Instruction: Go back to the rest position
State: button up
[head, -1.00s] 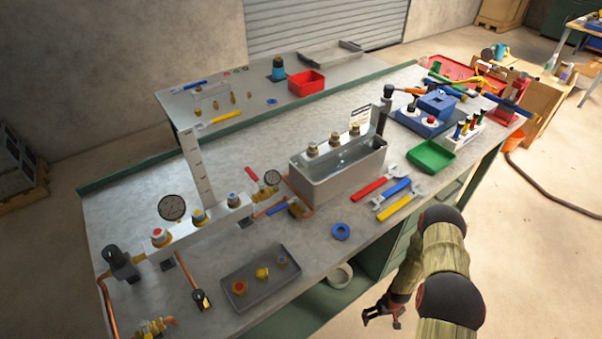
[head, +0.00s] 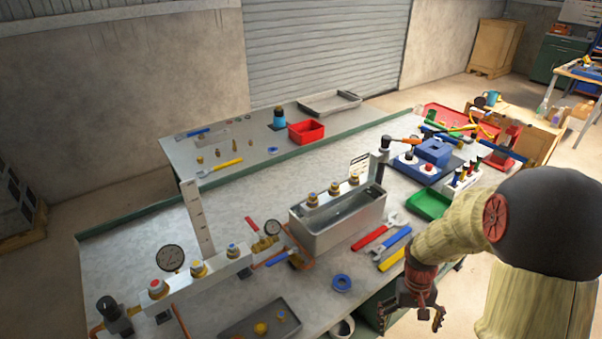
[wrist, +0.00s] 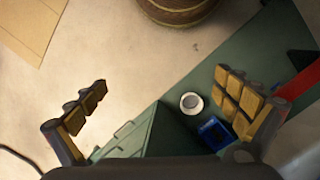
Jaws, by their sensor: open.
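My gripper (head: 411,318) hangs at the front edge of the workbench (head: 130,240), to the right of the blue ring, with its fingers pointing down. It is open and empty; the wrist view shows its two padded fingers (wrist: 165,100) wide apart with nothing between them. Below the fingers, the wrist view shows pale floor (wrist: 130,70) and a green surface (wrist: 240,75) with a white round piece (wrist: 191,103) and a blue box-like piece (wrist: 215,134). My arm hides part of the bench's right front.
A grey tank (head: 335,235) stands mid-bench. Red, blue and yellow wrenches (head: 370,238) lie beside it, near my gripper. A blue ring (head: 341,282), a green tray (head: 428,203) and a grey parts tray (head: 235,330) are also on the bench. Open floor lies to the right.

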jog(key=s+a+r+t, duration=0.2)
jog(key=s+a+r, duration=0.1)
jog(key=r, duration=0.7)
jog(key=s+a+r+t, duration=0.3)
jog(key=s+r, duration=0.2)
jog(key=r, duration=0.5)
jog(key=s+a+r+n+t+p, duration=0.1)
jog(key=s+a+r, duration=0.3)
jog(key=r, duration=0.6)
jog(key=shift+r+t+y, duration=0.2)
jog(key=shift+t+y, duration=0.1)
jog(key=shift+t, duration=0.6)
